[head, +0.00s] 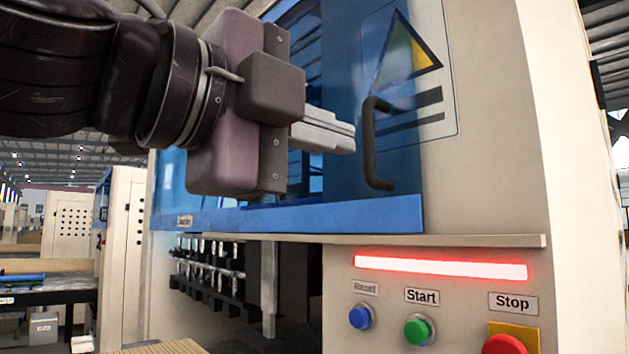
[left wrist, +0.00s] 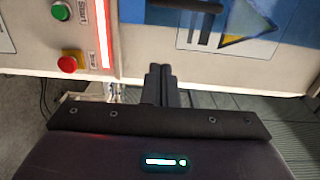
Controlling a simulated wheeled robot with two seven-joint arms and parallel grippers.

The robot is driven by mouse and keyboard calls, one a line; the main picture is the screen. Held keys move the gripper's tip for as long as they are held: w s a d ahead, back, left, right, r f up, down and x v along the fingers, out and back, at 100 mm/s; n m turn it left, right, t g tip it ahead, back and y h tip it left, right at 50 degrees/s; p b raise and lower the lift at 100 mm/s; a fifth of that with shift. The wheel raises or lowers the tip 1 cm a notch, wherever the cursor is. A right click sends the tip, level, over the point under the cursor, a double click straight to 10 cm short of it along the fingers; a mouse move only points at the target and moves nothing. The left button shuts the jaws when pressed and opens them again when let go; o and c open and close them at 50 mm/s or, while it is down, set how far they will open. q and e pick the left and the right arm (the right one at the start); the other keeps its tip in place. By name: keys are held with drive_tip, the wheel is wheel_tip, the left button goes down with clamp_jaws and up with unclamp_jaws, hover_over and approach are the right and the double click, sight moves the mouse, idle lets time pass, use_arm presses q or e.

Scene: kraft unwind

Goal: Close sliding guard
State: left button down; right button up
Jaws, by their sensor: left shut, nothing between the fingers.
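The sliding guard (head: 345,60) is a blue see-through panel with a bright blue lower rail (head: 330,215) on the machine's front. Its right part overlaps a warning sign on the beige housing. A black upright bar handle (head: 375,150) stands near the guard's right edge. The handle also shows at the top of the left wrist view (left wrist: 190,5). My left gripper (head: 352,140) is shut and empty, its fingertips just left of the handle in the head view. In the left wrist view the fingertips (left wrist: 160,70) appear apart from the handle. My right gripper is out of view.
Below the guard is a ledge (head: 450,240), then a glowing red light bar (head: 440,267) and blue Reset (head: 361,317), green Start (head: 419,330) and red Stop (head: 505,345) buttons. A dark opening with tool holders (head: 210,265) lies beneath the rail.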

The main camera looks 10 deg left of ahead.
sight(371, 162)
use_arm(q)
drive_tip(key=w+d+p, duration=0.1)
drive_tip(key=w+p, duration=0.1)
drive_tip(key=w, duration=0.1)
drive_tip(key=w+d+p, duration=0.1)
drive_tip(key=w+p, duration=0.1)
drive_tip(key=w, duration=0.2)
drive_tip(key=w+d+p, duration=0.1)
drive_tip(key=w+p, duration=0.2)
drive_tip(key=shift+w+d+r, duration=0.2)
drive_tip(key=shift+w+d, duration=0.05)
drive_tip(key=shift+d, duration=0.05)
drive_tip(key=shift+w+a+f, duration=0.1)
drive_tip(key=shift+w+a, duration=0.05)
drive_tip(key=shift+a, duration=0.4)
drive_tip(key=shift+d, duration=0.15)
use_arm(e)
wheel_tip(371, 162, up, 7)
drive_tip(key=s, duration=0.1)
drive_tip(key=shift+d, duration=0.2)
use_arm(q)
drive_tip(key=shift+w+d+f, duration=0.1)
drive_tip(key=shift+d, duration=0.05)
